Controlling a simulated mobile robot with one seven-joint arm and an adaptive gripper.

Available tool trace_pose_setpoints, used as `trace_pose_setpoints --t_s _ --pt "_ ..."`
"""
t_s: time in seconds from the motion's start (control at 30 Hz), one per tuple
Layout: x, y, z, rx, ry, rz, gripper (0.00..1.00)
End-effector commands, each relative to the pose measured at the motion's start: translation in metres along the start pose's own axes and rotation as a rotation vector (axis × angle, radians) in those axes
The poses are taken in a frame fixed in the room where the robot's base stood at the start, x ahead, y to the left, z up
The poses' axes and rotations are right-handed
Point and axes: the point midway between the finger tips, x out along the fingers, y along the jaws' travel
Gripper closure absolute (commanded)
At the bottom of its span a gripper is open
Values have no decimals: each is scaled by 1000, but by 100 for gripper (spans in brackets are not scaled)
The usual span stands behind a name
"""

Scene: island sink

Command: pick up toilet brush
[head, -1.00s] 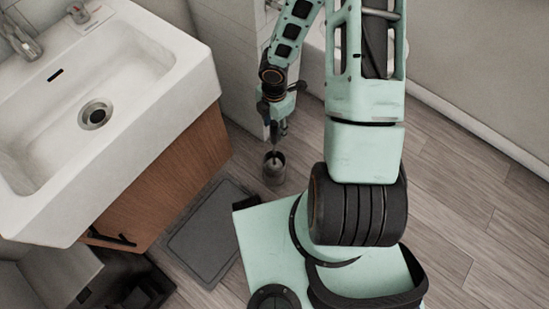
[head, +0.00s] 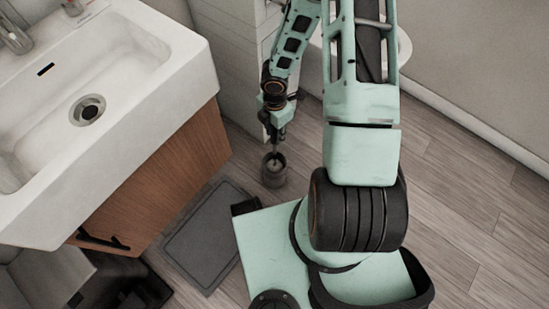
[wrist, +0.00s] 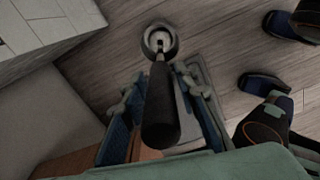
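The toilet brush stands upright in its grey round holder (head: 273,176) on the floor, right of the sink cabinet. In the wrist view its dark, thick handle (wrist: 161,112) points toward the camera, and the holder (wrist: 160,32) shows beyond it. My gripper (head: 275,133) points down over the holder at the handle. In the wrist view my gripper (wrist: 160,85) has its two blue-padded fingers on either side of the handle, with gaps visible between pads and handle. The brush head is mostly hidden inside the holder.
A white sink (head: 140,95) on a wooden cabinet (head: 165,180) stands at the left. A pale tiled wall block (head: 232,60) is close behind the gripper. A grey flat mat or scale (head: 208,235) lies in front of the cabinet. Wooden floor (head: 475,210) is clear at the right.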

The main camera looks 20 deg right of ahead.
Motion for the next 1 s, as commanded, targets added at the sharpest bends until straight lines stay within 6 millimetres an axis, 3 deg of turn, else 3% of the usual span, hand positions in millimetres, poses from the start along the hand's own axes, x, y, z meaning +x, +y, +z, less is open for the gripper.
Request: trace_pose_setpoints --t_s 0.23,0.63,0.87,1.0 --pt "0 0 0 0 0 0 100" --pt "-8 0 0 0 -1 1 100" --pt "-39 0 0 1 -1 1 100" --pt "-70 1 1 2 -1 2 100"
